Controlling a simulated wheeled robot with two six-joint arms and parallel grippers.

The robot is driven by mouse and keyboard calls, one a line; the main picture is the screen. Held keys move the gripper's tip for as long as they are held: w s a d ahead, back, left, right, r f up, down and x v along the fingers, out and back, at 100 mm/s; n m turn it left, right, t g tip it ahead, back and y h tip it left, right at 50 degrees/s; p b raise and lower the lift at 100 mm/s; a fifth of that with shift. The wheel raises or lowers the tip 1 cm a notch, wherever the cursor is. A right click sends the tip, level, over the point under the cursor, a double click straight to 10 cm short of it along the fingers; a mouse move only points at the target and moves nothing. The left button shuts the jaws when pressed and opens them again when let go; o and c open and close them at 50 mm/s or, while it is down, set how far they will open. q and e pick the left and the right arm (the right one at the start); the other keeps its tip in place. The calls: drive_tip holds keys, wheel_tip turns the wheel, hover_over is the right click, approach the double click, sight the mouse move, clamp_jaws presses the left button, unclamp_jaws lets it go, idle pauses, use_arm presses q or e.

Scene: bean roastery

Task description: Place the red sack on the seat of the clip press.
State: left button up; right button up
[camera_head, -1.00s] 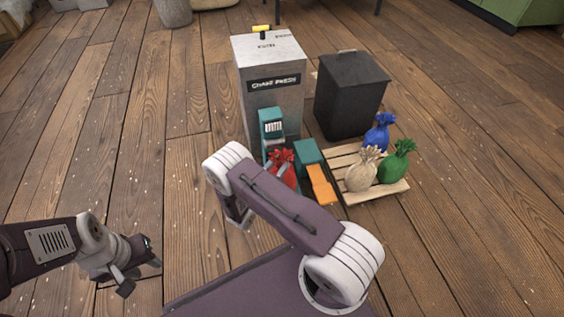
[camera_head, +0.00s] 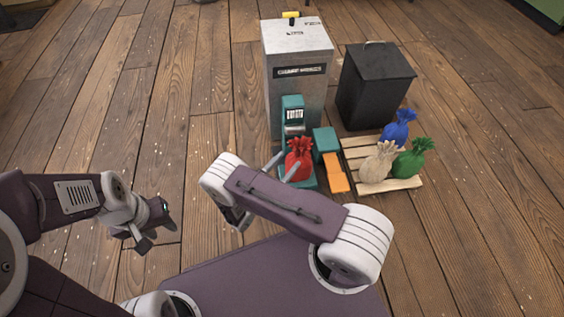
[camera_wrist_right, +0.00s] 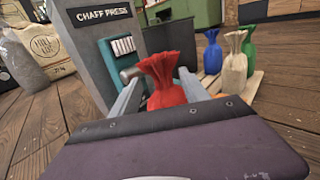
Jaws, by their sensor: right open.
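The red sack (camera_head: 299,158) stands upright at the teal clip press (camera_head: 293,112), above its low teal base (camera_head: 309,184). The sack's bottom is partly hidden, so I cannot tell exactly how it meets the seat. My right gripper (camera_head: 291,161) is open, with its fingers on either side of the sack. In the right wrist view the red sack (camera_wrist_right: 165,80) shows between the two grey fingers (camera_wrist_right: 158,92), and its lower part is hidden by my wrist. My left gripper (camera_head: 160,231) is open and empty above the floor at the left.
The grey chaff press (camera_head: 298,75) stands behind the clip press, with a black bin (camera_head: 374,85) to its right. A teal block (camera_head: 325,140) and orange piece (camera_head: 336,173) lie beside the base. A pallet (camera_head: 365,148) holds blue, beige and green sacks. Floor at left is clear.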

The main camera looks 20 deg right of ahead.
drive_tip(key=s+d+r+m+g+y, duration=0.2)
drive_tip(key=s+r+m+g+y, duration=0.4)
drive_tip(key=s+m+g, duration=0.65)
drive_tip(key=s+a+r+m+t+y, duration=0.1)
drive_tip(key=a+r+m+t+y, duration=0.3)
drive_tip(key=r+m+y, duration=0.5)
drive_tip(key=a+m, duration=0.1)
drive_tip(key=m, duration=0.2)
drive_tip(key=shift+s+a+p, duration=0.2)
drive_tip(key=shift+a+p, duration=0.1)
